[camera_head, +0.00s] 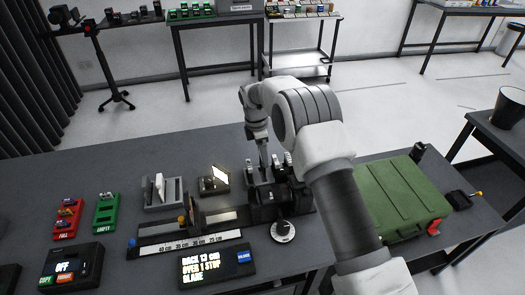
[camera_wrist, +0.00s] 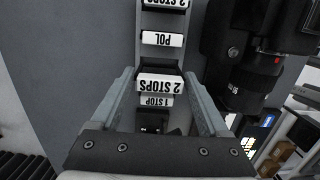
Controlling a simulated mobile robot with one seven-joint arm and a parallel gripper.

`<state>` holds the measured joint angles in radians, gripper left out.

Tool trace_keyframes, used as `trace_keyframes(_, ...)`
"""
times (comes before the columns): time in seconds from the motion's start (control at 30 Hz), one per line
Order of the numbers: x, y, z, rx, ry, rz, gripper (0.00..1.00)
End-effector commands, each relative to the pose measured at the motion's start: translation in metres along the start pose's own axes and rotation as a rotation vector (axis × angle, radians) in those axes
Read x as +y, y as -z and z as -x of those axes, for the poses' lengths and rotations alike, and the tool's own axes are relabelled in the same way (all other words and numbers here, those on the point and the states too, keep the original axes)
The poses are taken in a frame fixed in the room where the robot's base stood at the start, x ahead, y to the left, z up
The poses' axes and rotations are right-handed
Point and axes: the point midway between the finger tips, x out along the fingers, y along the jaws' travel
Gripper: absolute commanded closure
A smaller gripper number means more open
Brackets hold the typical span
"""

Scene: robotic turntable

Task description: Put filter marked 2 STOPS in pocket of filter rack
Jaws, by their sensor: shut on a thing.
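My gripper (camera_head: 264,165) points down over a black holder (camera_head: 265,207) in the head view. In the wrist view its two fingers (camera_wrist: 160,78) stand on either side of a white label reading 2 STOPS (camera_wrist: 161,83). They are shut on that filter; its body is mostly hidden. The labels appear upside down. A 1 STOP label (camera_wrist: 157,100) lies just below it, and a POL label (camera_wrist: 162,39) above. Another 2 STOPS label (camera_wrist: 165,4) is at the top edge. These sit in a dark strip that looks like the filter rack; I cannot tell how deep the filter sits.
A black camera with a lens (camera_wrist: 250,65) is close to the right finger. The head view shows a distance rail (camera_head: 190,243), a sign (camera_head: 217,264), a round dial (camera_head: 283,231), a green case (camera_head: 400,195), and red (camera_head: 68,219) and green (camera_head: 107,211) trays.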

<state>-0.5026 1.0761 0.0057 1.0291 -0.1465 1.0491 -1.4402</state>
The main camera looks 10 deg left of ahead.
Motion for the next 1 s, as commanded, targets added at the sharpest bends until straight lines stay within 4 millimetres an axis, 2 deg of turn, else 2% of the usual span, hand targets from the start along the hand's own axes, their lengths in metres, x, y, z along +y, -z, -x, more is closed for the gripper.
trace_keyframes(0.03,0.0001,0.0006,-0.006,0.0,0.0,0.0,0.74)
trace_keyframes(0.2,0.0003,0.0013,-0.0109,0.0,-0.001,0.0,0.74)
trace_keyframes(1.0,0.0001,0.0019,-0.0106,0.001,-0.001,0.001,0.74)
